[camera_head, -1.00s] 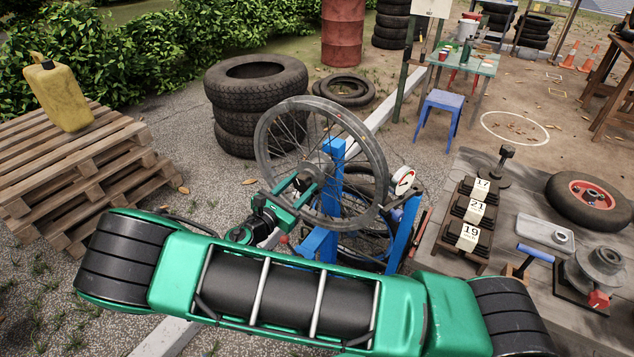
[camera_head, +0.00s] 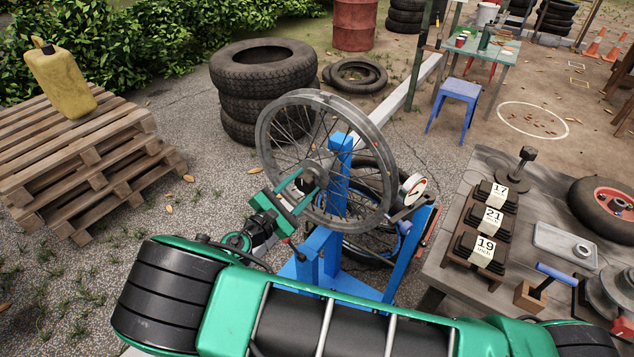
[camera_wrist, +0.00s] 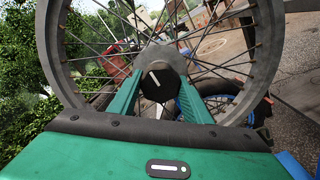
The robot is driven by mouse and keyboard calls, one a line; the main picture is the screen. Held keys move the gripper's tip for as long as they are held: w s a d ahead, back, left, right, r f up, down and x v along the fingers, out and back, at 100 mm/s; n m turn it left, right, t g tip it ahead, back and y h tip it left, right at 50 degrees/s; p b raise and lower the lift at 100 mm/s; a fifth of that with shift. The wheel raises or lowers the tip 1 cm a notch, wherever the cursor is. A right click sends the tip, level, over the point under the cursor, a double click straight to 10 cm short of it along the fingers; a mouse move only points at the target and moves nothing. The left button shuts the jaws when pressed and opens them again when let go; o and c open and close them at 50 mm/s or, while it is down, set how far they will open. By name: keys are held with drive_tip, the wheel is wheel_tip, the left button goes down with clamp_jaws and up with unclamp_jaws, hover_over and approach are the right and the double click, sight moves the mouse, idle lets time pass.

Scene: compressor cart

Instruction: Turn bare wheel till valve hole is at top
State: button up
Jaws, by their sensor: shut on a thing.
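The bare wheel (camera_head: 380,135), a grey spoked rim with no tire, stands tilted on a blue stand (camera_head: 340,165). It also fills the upper wrist view (camera_wrist: 262,70). My gripper (camera_head: 306,180) is at the near side of its hub. In the wrist view, my two green fingers (camera_wrist: 160,98) are shut on the dark hub end (camera_wrist: 160,80), one on each side. A pale line marks the hub end's face. I cannot make out the valve hole in either view. My own green and black arm hides the stand's lower front.
A dial gauge (camera_head: 413,187) is on the stand's right side. A wooden bench (camera_head: 445,262) with numbered racks stands to the right. Stacked tires (camera_head: 265,75) are behind, and pallets (camera_head: 60,175) with a yellow can (camera_head: 60,78) are at left. Gravel between is clear.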

drive_tip(key=shift+s+a, duration=0.1)
idle(0.3)
drive_tip(key=o, duration=1.5)
drive_tip(key=shift+c, duration=0.2)
drive_tip(key=shift+o, duration=0.3)
drive_tip(key=v, duration=1)
drive_tip(key=shift+s, duration=0.3)
drive_tip(key=shift+a, duration=0.15)
